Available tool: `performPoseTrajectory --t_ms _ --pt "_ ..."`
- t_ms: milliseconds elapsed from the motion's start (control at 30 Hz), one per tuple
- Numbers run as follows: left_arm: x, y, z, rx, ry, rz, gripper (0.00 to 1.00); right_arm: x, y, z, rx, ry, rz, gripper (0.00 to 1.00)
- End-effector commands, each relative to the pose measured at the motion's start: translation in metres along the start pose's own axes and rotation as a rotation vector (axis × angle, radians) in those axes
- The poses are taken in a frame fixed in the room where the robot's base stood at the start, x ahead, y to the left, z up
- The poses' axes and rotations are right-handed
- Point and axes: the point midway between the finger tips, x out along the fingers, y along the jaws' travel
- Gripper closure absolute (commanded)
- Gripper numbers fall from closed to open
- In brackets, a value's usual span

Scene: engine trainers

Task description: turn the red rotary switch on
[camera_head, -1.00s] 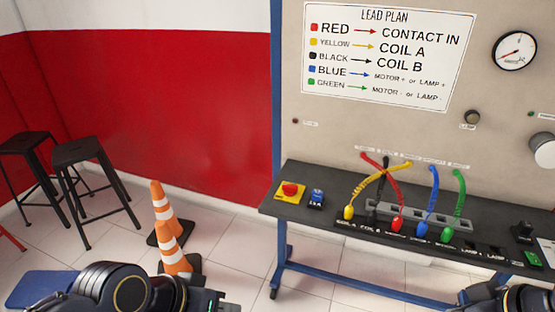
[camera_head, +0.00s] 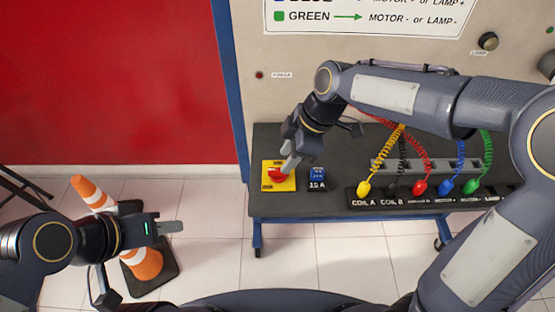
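The red rotary switch (camera_head: 276,174) sits on a yellow plate (camera_head: 271,185) at the left end of the dark bench top. My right gripper (camera_head: 288,165) reaches down to it from the upper right. Its grey fingertip overlaps the right side of the red knob in the picture; I cannot tell whether it touches. Only one finger shows clearly, so its opening is unclear. My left gripper (camera_head: 170,227) is off to the left over the floor, away from the bench, pointing right. Its fingers are seen side-on and I see nothing held in it.
A blue part marked 15 A (camera_head: 317,180) sits just right of the switch. Coloured leads such as the yellow plug (camera_head: 364,188) stand further right, partly behind my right arm. A small red light (camera_head: 259,75) is on the panel.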

Motion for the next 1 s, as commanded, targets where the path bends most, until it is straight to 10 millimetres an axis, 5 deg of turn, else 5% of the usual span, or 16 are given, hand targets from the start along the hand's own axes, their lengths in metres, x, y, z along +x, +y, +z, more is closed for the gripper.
performPoseTrajectory --t_ms 233,600,900,1000 --pt "-0.001 0.0 -0.001 0.0 0.0 0.0 0.64 0.035 -0.001 0.0 0.001 -0.001 -0.003 0.64" --pt "-0.001 0.0 -0.001 0.0 0.0 0.0 0.64 0.043 0.0 0.0 0.002 -0.001 0.001 0.64" --pt "-0.001 0.0 -0.001 0.0 0.0 0.0 0.64 0.043 0.0 0.0 0.002 0.0 0.001 1.0" --pt "-0.001 0.0 -0.001 0.0 0.0 0.0 0.64 0.043 0.0 0.0 0.002 0.0 0.001 1.0"
